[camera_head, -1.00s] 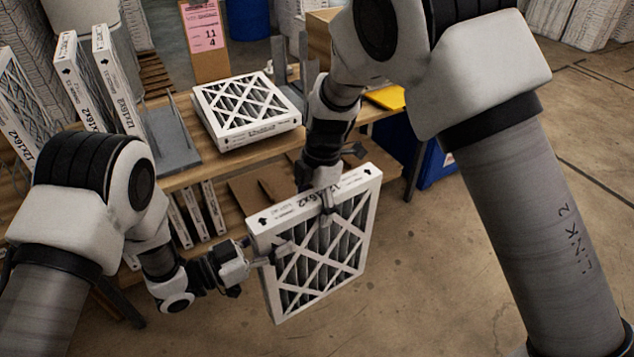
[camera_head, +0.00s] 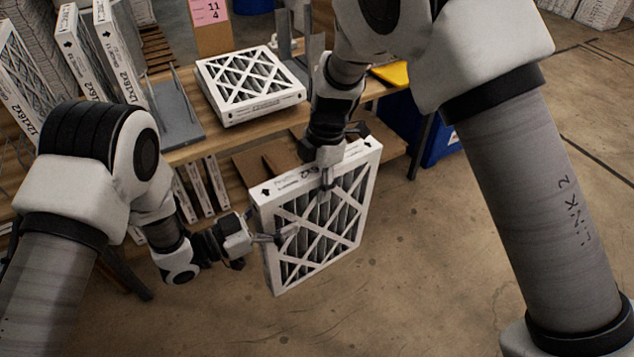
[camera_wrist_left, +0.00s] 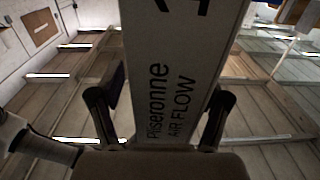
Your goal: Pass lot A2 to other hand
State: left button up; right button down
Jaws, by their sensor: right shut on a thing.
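A white-framed pleated filter (camera_head: 345,215) hangs upright in the middle of the head view, clear of the shelf. My right gripper (camera_head: 326,182) is shut on its top edge from above. My left gripper (camera_head: 272,238) is at the filter's left edge, with one finger across the front face. In the left wrist view, the filter's printed side (camera_wrist_left: 175,75) with "AIR FLOW" lies between the two spread fingers of my left gripper (camera_wrist_left: 160,115). The fingers are very close to both faces; I see no clear grip. No lot mark is readable on the filter.
Another filter (camera_head: 250,85) lies flat on the wooden bench (camera_head: 190,150). Upright filters (camera_head: 118,55) stand at the left, and several more on the lower shelf (camera_head: 205,188). A blue bin (camera_head: 440,140) is behind at the right. The floor in front is clear.

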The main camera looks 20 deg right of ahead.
pick_arm(q)
jog(key=v, duration=1.1)
jog(key=s+a+f+n+t+y, duration=0.2)
jog(key=a+f+n+y, duration=0.8)
jog(key=f, duration=0.5)
jog(key=s+a+f+n+g+y, duration=0.2)
jog(key=s+a, duration=0.3)
jog(key=s, duration=0.5)
jog(key=s+a+f+n+g+y, duration=0.3)
jog(key=s+a+f+g+y, duration=0.1)
jog(key=s, duration=0.6)
jog(key=shift+s+a+f+g+y, duration=0.2)
jog(key=shift+a+g+y, duration=0.1)
jog(key=shift+a+y, duration=0.4)
